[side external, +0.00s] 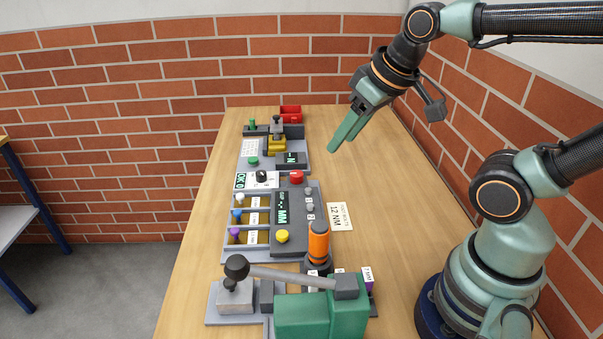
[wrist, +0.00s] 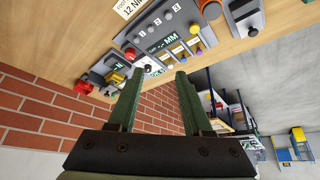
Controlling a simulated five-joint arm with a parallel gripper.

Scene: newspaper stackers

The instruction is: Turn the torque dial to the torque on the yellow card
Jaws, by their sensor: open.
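The pale yellow card (side external: 340,216) lies on the table right of the panels and reads "12 NM" in its lower line. Its edge shows at the top of the wrist view (wrist: 128,7). A black knob (side external: 262,176), which looks like the torque dial, sits on a white plate beside a small green-lit display. Its pointer setting is too small to read. My gripper (side external: 341,142) is open and empty, high above the table, behind and right of the knob in the side view. In the wrist view, its two green fingers (wrist: 156,73) stand apart with nothing between them.
A grey panel (side external: 283,208) holds a display, a red button (side external: 296,177) and a yellow button (side external: 282,237). An orange-handled tool (side external: 318,242) and a green lever press (side external: 320,316) stand in front. Red bins (side external: 290,114) are at the far end. The table's right strip is mostly clear.

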